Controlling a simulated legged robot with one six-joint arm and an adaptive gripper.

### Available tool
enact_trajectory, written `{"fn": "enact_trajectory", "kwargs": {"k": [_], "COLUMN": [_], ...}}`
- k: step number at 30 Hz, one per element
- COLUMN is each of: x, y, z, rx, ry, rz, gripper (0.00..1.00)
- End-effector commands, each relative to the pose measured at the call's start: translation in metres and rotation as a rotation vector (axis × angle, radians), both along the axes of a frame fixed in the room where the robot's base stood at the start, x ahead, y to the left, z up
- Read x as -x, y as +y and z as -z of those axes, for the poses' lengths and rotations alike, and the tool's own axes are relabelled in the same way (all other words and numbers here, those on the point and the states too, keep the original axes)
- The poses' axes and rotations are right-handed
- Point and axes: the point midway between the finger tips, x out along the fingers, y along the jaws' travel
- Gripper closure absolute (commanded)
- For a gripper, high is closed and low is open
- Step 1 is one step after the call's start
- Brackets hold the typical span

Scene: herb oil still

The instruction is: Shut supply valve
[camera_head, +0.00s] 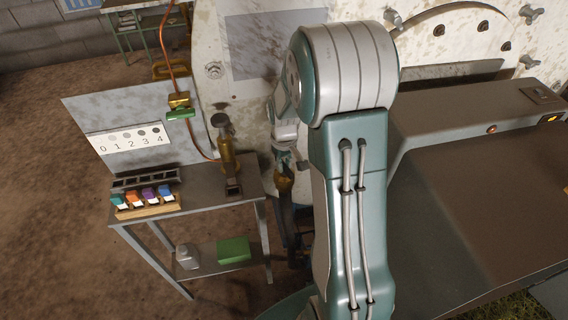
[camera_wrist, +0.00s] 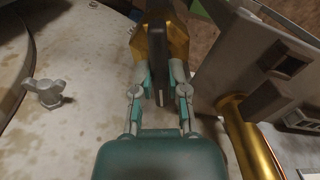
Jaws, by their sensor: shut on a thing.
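My gripper (camera_wrist: 160,88) has its teal fingers closed on both sides of a dark flat lever (camera_wrist: 158,82). The lever stands in front of a brass valve body (camera_wrist: 173,40). In the head view my gripper (camera_head: 284,160) is low beside the drum of the still, and the brass body (camera_head: 284,183) shows just below it. My own arm hides part of this area, and the lever's full angle is hard to tell. A second fitting with a green handle (camera_head: 181,114) sits on the copper line at the upper left, apart from my gripper.
A metal table (camera_head: 205,200) at the left holds colored vials (camera_head: 150,197) and a brass cylinder (camera_head: 226,150). A number card (camera_head: 130,138) is behind it.

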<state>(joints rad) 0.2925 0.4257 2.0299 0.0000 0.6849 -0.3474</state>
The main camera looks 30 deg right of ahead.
Motion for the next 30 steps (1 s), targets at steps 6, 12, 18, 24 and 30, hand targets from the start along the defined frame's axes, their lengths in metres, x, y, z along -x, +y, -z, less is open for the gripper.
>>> {"fn": "enact_trajectory", "kwargs": {"k": [6, 12, 18, 24, 30], "x": [0.0009, 0.0011, 0.0012, 0.0013, 0.0014], "y": [0.0004, 0.0004, 0.0003, 0.0003, 0.0002], "z": [0.0015, 0.0016, 0.0017, 0.0018, 0.0018], "rx": [-0.002, -0.002, -0.003, -0.002, -0.002], "ry": [0.003, 0.004, 0.004, 0.005, 0.005], "rz": [-0.207, -0.397, -0.587, -0.777, -0.958], "gripper": [1.00, 1.00, 1.00, 1.00, 1.00]}}
